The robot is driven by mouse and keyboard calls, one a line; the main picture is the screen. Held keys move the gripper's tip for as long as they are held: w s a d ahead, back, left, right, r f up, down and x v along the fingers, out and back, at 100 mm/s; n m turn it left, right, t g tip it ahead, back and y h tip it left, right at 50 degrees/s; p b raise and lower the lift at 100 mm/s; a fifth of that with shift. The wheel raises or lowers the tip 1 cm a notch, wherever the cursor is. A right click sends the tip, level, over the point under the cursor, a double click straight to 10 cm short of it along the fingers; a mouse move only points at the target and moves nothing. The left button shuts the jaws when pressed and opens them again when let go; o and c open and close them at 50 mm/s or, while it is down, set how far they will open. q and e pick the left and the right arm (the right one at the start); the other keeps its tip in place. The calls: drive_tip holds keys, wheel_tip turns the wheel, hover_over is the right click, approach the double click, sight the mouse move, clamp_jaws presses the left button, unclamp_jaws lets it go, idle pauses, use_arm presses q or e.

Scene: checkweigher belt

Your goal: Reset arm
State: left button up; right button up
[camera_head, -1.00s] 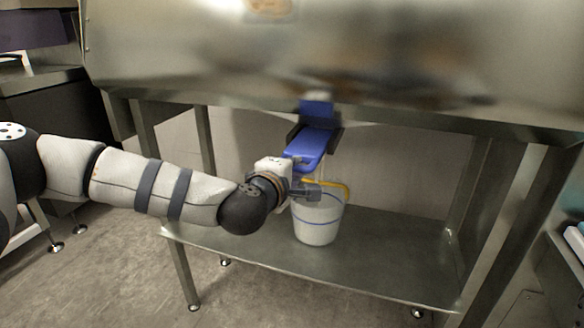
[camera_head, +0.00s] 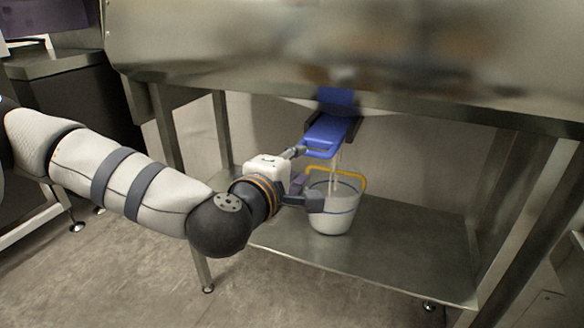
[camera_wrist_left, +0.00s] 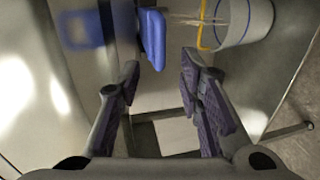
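My left gripper (camera_head: 306,177) reaches in from the left below the steel housing. It also shows in the left wrist view (camera_wrist_left: 160,72), with its fingers apart and nothing between them. A blue lever-like flap (camera_head: 327,135) hangs under the housing, just beyond the upper finger; I cannot tell whether they touch. The flap also shows in the left wrist view (camera_wrist_left: 152,38). A white bucket (camera_head: 332,219) with a blue stripe and a yellow handle stands upright on the lower shelf, beyond the lower finger. A thin, pale stream falls from below the flap into the bucket. My right gripper is out of view.
The steel housing (camera_head: 400,60) spans the top, close above the gripper. A steel shelf (camera_head: 400,245) lies below, with bare room right of the bucket. Table legs stand on both sides. The floor (camera_head: 130,270) at lower left is open.

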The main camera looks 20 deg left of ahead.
use_arm(q)
drive_tip(key=v, duration=0.2)
drive_tip(key=shift+s+r, duration=0.1)
drive_tip(key=shift+s, duration=0.15)
drive_tip(key=s+d+f+m+g+h, duration=0.2)
drive_tip(key=s+d+f+m+g, duration=0.2)
drive_tip(key=s+f, duration=0.5)
drive_tip(key=s+d+f+m+g+h, duration=0.1)
drive_tip(key=s+d+f+m+g, duration=0.35)
drive_tip(key=f, duration=0.95)
drive_tip(key=s+a+f+m+g+y, duration=0.1)
drive_tip(key=s+a+f+m+g, duration=0.2)
drive_tip(key=s, duration=0.6)
drive_tip(key=s+a+f+m+g+y+p, duration=0.1)
drive_tip(key=s+a+f+m+g, duration=0.1)
drive_tip(key=s+a, duration=0.4)
drive_tip(key=s+a+f+m+g+y, duration=0.1)
drive_tip(key=s+a+f+m+g, duration=0.2)
drive_tip(key=s, duration=1.1)
wheel_tip(320, 180, down, 3)
drive_tip(key=shift+a+r+m+g+y, duration=0.1)
drive_tip(key=shift+a+m+g+y, duration=0.25)
drive_tip(key=shift+a+g, duration=0.45)
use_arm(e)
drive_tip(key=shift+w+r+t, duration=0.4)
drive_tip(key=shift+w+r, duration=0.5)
